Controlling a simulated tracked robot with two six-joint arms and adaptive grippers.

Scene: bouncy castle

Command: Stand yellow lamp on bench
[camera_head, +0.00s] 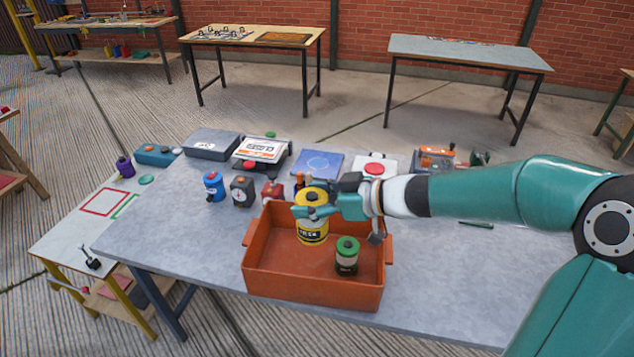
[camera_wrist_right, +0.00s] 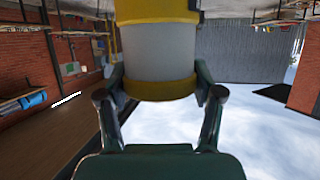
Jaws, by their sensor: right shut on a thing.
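The yellow lamp (camera_head: 313,232) has a dark cap and a black-and-white label band, and is upright within the orange crate's outline in the head view. My right gripper (camera_head: 318,211) is shut around its upper part. In the right wrist view the lamp (camera_wrist_right: 158,50), with yellow bands and a pale middle, sits between both fingers (camera_wrist_right: 160,88). Whether its base touches the crate floor I cannot tell. The grey-topped bench (camera_head: 430,275) carries the crate. My left gripper is not in view.
The orange crate (camera_head: 315,296) also holds a green-topped lamp (camera_head: 346,256). Behind it stand a blue canister (camera_head: 213,187), a dark round-faced item (camera_head: 242,191) and a red item (camera_head: 272,191). A scale (camera_head: 262,150) is farther back. The bench is clear left and right of the crate.

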